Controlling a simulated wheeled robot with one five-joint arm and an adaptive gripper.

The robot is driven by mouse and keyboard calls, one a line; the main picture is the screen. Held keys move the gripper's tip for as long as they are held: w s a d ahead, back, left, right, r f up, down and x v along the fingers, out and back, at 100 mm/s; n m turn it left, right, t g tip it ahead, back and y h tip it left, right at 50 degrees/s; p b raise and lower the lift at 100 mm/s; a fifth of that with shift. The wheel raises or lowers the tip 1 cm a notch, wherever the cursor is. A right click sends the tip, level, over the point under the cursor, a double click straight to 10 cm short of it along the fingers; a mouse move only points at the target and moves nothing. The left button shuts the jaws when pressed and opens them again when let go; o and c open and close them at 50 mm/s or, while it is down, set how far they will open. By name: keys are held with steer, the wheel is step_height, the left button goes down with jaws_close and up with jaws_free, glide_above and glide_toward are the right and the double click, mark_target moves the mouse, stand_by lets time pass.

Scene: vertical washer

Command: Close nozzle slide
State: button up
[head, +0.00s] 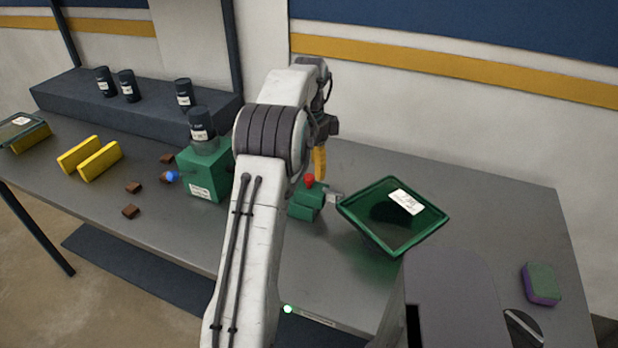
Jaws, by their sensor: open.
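A small green block with a red knob (309,181) on top and a pale grey nozzle-like end (335,198) on its right sits on the table, partly behind my arm. A taller green unit (205,172) with a blue knob (172,176) and a dark bottle (202,124) on top stands to its left. I cannot tell which part is the nozzle slide or how it is set. My gripper (320,160) is just above and behind the red knob, open. One yellow finger shows; the rest is hidden behind my arm. Contact cannot be told.
A green-rimmed tray (363,235) stands right of the small block. Two yellow bars (90,156) and several brown pieces (131,211) lie at left. A dark shelf (145,112) bears bottles. A sponge (541,284) lies at right. The back right of the grey table (490,205) is clear.

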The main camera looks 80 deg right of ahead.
mark_target(308, 176)
steer(key=shift+f, duration=1.7)
jaws_close()
steer(key=shift+a, duration=0.1)
steer(key=shift+w, duration=0.15)
